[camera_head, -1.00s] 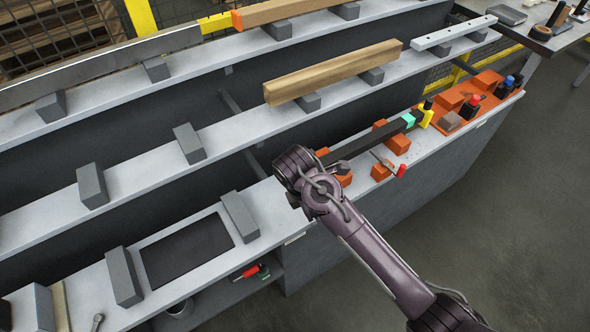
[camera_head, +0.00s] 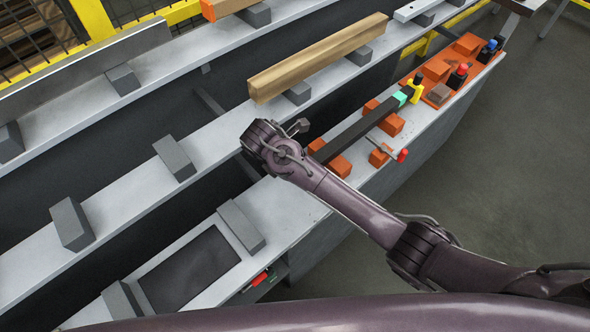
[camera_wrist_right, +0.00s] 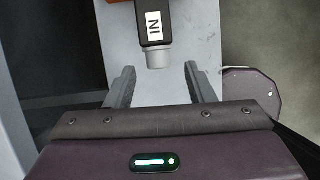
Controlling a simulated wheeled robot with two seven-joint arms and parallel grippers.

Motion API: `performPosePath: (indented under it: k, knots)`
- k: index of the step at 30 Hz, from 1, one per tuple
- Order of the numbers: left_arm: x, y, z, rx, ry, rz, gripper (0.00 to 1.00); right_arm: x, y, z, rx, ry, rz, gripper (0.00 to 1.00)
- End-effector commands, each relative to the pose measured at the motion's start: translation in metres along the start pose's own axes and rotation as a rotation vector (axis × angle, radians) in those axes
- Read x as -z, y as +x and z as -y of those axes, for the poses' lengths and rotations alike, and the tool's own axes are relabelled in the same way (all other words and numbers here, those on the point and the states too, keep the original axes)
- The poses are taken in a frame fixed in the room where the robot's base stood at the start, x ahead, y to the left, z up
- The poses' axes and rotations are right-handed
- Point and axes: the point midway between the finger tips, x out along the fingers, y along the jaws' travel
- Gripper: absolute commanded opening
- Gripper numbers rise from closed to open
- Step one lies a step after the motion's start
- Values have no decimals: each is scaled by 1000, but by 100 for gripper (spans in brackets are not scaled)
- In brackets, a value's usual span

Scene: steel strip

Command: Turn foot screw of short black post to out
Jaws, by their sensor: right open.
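In the right wrist view, the short black post (camera_wrist_right: 153,22) enters from the top, with a white label reading IN on its end part. A grey round foot screw (camera_wrist_right: 158,58) caps its near end. My right gripper (camera_wrist_right: 160,70) is open, and the screw sits between and just ahead of its fingertips, with gaps on both sides. In the head view, the black post (camera_head: 357,126) lies across orange blocks, and my right wrist covers its near end. My left gripper is not in view.
Orange blocks (camera_head: 391,125) support the post, and a red-handled clamp (camera_head: 403,155) stands beside it. A yellow clamp (camera_head: 414,88) is at its far end. A wooden beam (camera_head: 318,56) lies on the shelf behind. The bench around the dark mat (camera_head: 190,268) is mostly clear.

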Motion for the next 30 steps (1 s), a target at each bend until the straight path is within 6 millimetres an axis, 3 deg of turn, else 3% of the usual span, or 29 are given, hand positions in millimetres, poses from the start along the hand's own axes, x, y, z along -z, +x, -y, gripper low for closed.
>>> performPosePath:
  k: [6, 17, 27, 30]
  knots:
    - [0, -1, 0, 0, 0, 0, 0, 0, 27, 0, 2, 0, 0, 49]
    - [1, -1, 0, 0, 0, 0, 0, 0, 33, 0, -1, 2, 0, 49]
    - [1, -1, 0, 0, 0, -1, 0, 0, 33, 0, -1, 2, 0, 4]
    - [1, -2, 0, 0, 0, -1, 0, 0, 32, 0, -3, 2, 0, 4]
